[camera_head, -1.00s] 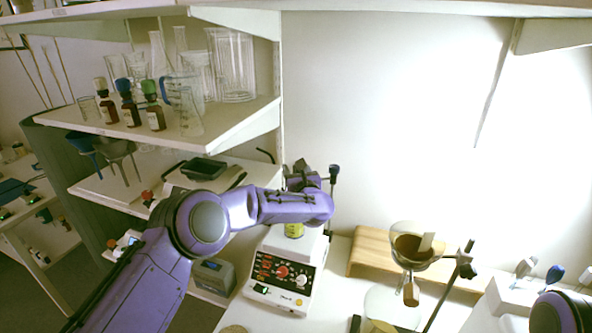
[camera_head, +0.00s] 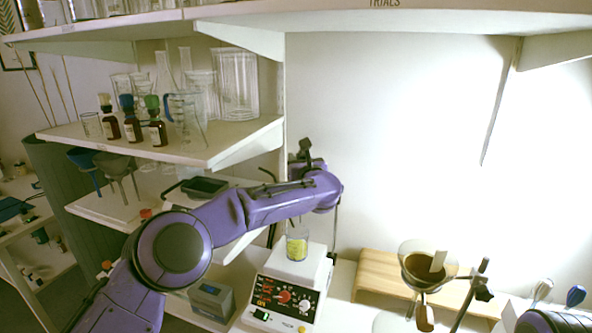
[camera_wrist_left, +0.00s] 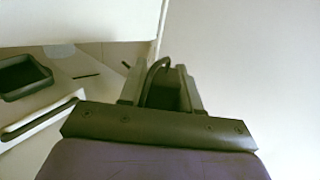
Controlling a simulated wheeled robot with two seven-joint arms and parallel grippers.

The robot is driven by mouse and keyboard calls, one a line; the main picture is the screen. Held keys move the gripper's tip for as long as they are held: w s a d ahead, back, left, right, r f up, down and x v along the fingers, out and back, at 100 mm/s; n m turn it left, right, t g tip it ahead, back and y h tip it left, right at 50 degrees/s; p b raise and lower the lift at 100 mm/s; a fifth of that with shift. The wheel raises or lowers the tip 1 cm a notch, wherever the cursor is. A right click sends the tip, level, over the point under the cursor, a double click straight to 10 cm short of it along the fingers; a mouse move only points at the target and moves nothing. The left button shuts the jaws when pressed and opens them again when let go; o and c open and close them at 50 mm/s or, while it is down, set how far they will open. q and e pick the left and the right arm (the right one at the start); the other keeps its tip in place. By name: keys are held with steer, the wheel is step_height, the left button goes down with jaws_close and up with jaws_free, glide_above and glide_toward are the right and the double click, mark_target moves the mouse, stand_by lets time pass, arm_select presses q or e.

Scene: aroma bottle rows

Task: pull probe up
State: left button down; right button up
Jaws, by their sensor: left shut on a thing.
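My left gripper (camera_head: 304,158) is raised above the hotplate stirrer (camera_head: 286,290), in front of the white wall. In the left wrist view its two fingers (camera_wrist_left: 160,88) are closed around a dark block with a curved black cable, which I take to be the probe (camera_wrist_left: 166,94). The probe's lower part is hidden behind my arm in the head view. A small glass beaker with yellow contents (camera_head: 297,245) stands on the hotplate's white top, below my forearm and apart from it. My right gripper is out of view.
A shelf (camera_head: 215,150) with brown bottles (camera_head: 132,128) and glassware stands left of my gripper. A black tray (camera_head: 204,187) is on the lower shelf. A glass funnel with brown contents (camera_head: 424,264) and a wooden stand (camera_head: 380,275) are at the right. The wall area right of my gripper is clear.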

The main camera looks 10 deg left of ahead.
arm_select(q)
steer(key=shift+a+r, duration=0.1)
steer(key=shift+r, duration=0.25)
steer(key=c, duration=0.9)
jaws_free()
steer(key=shift+s+f, duration=0.1)
steer(key=shift+f, duration=0.05)
steer(key=shift+s+d+f+b, duration=0.1)
steer(key=shift+s+d+b, duration=0.2)
steer(key=shift+b, duration=0.15)
steer(key=b+v, duration=0.4)
steer(key=v, duration=0.5)
steer(key=shift+s+d, duration=0.15)
steer(key=shift+s, duration=0.15)
